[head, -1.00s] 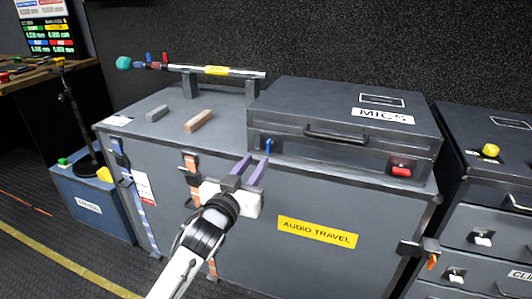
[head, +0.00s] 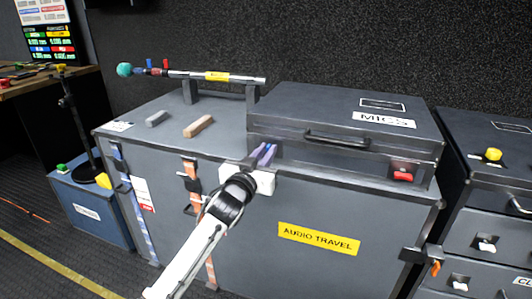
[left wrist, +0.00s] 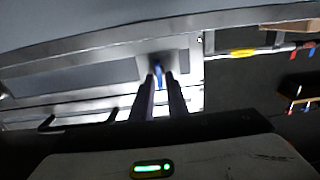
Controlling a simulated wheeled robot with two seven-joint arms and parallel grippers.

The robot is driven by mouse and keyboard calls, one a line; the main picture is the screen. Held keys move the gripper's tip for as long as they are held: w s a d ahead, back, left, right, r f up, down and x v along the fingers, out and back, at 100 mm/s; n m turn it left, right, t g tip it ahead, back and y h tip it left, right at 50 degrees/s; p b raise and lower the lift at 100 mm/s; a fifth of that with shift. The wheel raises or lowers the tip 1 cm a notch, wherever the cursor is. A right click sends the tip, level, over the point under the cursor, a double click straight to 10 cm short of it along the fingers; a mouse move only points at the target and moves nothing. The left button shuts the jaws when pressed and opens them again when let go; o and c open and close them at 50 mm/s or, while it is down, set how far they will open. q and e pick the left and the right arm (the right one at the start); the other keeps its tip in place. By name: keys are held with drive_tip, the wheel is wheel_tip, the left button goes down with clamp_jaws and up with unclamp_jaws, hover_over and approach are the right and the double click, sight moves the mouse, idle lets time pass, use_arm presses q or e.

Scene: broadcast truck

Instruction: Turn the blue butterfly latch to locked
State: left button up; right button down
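The blue butterfly latch (left wrist: 157,72) sits on the front of the grey MICS case (head: 292,146), near its left end. In the left wrist view, the left gripper's two dark fingers (left wrist: 161,78) stand on either side of the latch, with a narrow gap between them. The gripper looks open around it; I cannot tell whether either finger touches it. In the head view, my left gripper (head: 265,152) is at the case front and mostly hides the latch. My right gripper is not in view.
The MICS case lies on a larger trunk with a yellow AUDIO TRAVEL label (head: 318,238). A red latch (head: 402,176) is on the case's right end. A handle (head: 336,138) juts from its front. A rod on stands (head: 215,76) and two small blocks are at the left.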

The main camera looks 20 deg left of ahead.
use_arm(q)
clamp_jaws()
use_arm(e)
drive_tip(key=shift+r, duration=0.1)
use_arm(q)
drive_tip(key=shift+d+f+m+p, duration=0.2)
drive_tip(key=shift+m+p, duration=0.55)
drive_tip(key=shift+m, duration=2.25)
drive_tip(key=shift+d+f+m+p, duration=0.2)
drive_tip(key=shift+m+p, duration=0.6)
drive_tip(key=shift+m, duration=2.2)
drive_tip(key=shift+d+f+m+p, duration=0.15)
drive_tip(key=shift+m+p, duration=0.6)
drive_tip(key=shift+m, duration=2.25)
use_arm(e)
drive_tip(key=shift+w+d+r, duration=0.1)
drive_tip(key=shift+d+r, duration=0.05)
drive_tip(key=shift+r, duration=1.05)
use_arm(q)
drive_tip(key=shift+o, duration=2.2)
unclamp_jaws()
